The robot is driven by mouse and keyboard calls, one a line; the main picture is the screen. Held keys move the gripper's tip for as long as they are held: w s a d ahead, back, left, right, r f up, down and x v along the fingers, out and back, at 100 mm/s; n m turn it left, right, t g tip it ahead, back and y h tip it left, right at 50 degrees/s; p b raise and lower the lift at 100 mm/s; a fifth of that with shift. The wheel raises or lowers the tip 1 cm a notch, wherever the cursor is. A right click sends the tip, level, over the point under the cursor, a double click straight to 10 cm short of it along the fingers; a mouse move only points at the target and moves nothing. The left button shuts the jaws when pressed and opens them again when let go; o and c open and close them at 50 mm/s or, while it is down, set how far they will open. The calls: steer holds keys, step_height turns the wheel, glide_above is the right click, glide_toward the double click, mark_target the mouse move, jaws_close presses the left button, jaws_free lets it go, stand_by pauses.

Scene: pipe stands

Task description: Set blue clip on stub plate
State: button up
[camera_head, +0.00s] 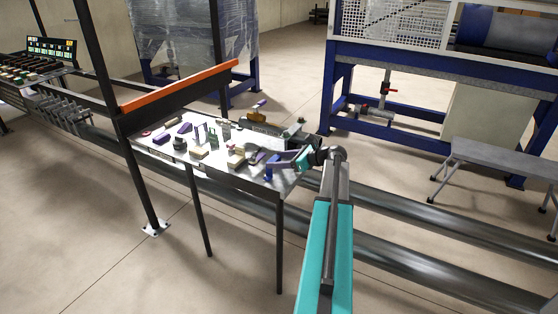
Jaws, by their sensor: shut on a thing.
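My arm reaches from the lower right of the head view to the small table, and my gripper (280,163) is low over the table's right end. It is shut on a blue clip (269,172), a small blue piece at the jaws. The clip's lower part is near the table top, but I cannot tell whether it touches. The fingertips are too small to see clearly. I cannot pick out the stub plate with certainty among the small parts.
Large pipes (440,265) lie on the floor; a grey bench (505,158) stands right.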

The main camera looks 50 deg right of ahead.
steer(key=shift+f, duration=0.2)
stand_by(0.6)
steer(key=o, duration=0.7)
steer(key=shift+o, duration=0.5)
steer(key=o, duration=0.5)
steer(key=shift+s+r, duration=0.1)
steer(key=shift+s, duration=0.05)
steer(key=shift+p+v, duration=1.45)
steer(key=shift+v, duration=1.85)
